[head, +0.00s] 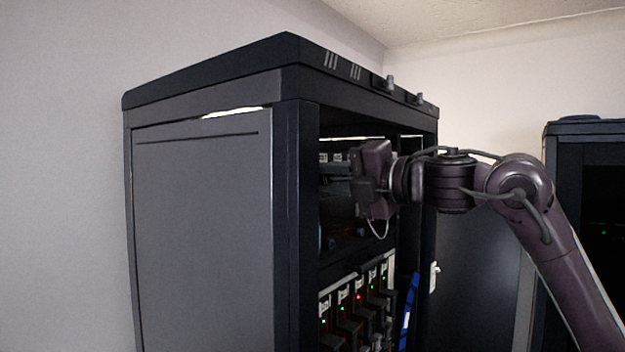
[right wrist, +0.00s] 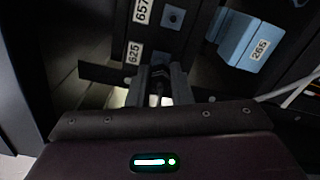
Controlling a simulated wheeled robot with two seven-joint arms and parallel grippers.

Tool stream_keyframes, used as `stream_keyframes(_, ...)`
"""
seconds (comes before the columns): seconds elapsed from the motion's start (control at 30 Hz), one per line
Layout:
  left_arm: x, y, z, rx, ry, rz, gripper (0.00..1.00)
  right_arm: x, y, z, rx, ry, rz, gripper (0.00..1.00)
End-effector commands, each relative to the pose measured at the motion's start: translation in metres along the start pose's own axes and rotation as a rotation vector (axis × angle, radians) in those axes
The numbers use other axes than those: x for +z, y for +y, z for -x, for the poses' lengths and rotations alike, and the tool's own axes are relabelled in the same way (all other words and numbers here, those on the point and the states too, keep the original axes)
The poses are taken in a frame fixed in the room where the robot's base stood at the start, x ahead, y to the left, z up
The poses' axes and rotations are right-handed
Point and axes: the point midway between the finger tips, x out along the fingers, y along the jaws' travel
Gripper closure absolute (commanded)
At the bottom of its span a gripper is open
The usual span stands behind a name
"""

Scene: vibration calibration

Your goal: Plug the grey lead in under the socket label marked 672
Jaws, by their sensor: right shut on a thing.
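My right gripper (right wrist: 158,88) is inside the open front of the dark rack cabinet (head: 205,220). Its fingers are close together on a small dark plug end, mostly hidden between them. In the head view the right gripper (head: 350,178) is at the upper rack level, its fingertips hard to make out. A thin pale lead (head: 378,228) hangs in a loop below it; a pale grey cable also shows at the right of the wrist view (right wrist: 300,90). Socket labels 657 (right wrist: 143,11) and 625 (right wrist: 133,53) are readable beyond the fingers. No label reading 672 is legible. My left gripper is out of view.
A blue block (right wrist: 235,36) labelled 265 sits right of the fingers. Lower in the cabinet is a row of modules (head: 352,315) with green and red lights. The cabinet's front post (head: 296,220) stands left of the opening. Another dark cabinet (head: 590,180) is at far right.

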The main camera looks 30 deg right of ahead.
Motion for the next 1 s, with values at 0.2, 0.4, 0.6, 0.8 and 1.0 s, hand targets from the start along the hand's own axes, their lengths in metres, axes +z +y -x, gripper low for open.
stream_keyframes(0.2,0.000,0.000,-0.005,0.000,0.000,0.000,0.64,0.000,-0.001,0.012,0.000,-0.002,0.001,1.00)
stream_keyframes(0.4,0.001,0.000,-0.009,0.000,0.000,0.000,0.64,0.000,-0.001,0.024,0.000,-0.001,0.001,1.00)
stream_keyframes(0.6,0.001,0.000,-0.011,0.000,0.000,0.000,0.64,0.000,-0.001,0.033,0.000,-0.001,0.000,1.00)
stream_keyframes(0.8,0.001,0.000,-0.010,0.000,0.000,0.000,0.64,0.000,0.000,0.033,0.000,0.000,0.000,1.00)
stream_keyframes(1.0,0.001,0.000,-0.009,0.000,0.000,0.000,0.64,0.004,-0.001,0.033,-0.001,0.000,-0.001,1.00)
